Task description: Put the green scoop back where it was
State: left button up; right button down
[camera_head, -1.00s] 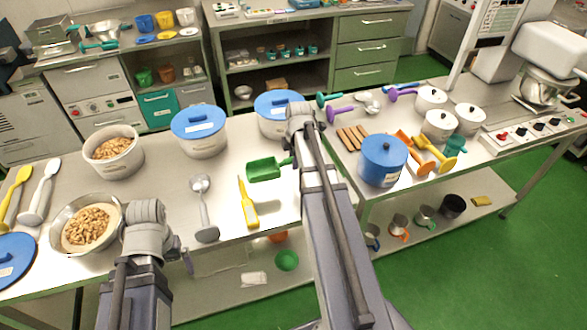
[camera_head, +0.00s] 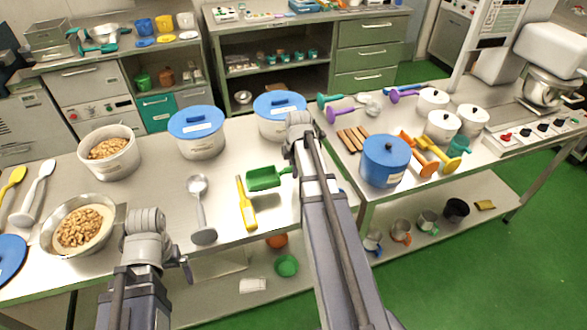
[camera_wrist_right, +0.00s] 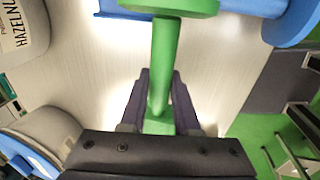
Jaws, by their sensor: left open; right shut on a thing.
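The green scoop (camera_head: 264,179) shows its bowl above or on the table, behind the yellow spatula; I cannot tell whether it touches the surface. My right gripper (camera_wrist_right: 160,105) is shut on the scoop's handle, which stands between the fingers in the wrist view (camera_wrist_right: 162,65). In the head view my right arm hides those fingers and part of the handle. My left gripper (camera_head: 186,268) is empty and open, low at the table's front edge, right of the nut bowl.
Blue-lidded tubs (camera_head: 197,133) stand behind. A nut bowl (camera_head: 113,212) is at left. A blue utensil (camera_wrist_right: 293,25) is near the scoop.

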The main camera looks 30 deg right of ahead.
jog(key=c, duration=0.6)
grip_release()
jog(key=shift+c, duration=0.2)
jog(key=shift+r, duration=0.2)
jog(key=shift+r+p, duration=0.55)
jog(key=shift+p, duration=0.15)
notch_tip(320, 180, up, 12)
jog(key=s+p, duration=0.2)
jog(key=p, duration=0.9)
jog(key=shift+s+a+f+p, duration=0.2)
jog(key=shift+a+p, duration=0.05)
jog(key=shift+p, duration=0.05)
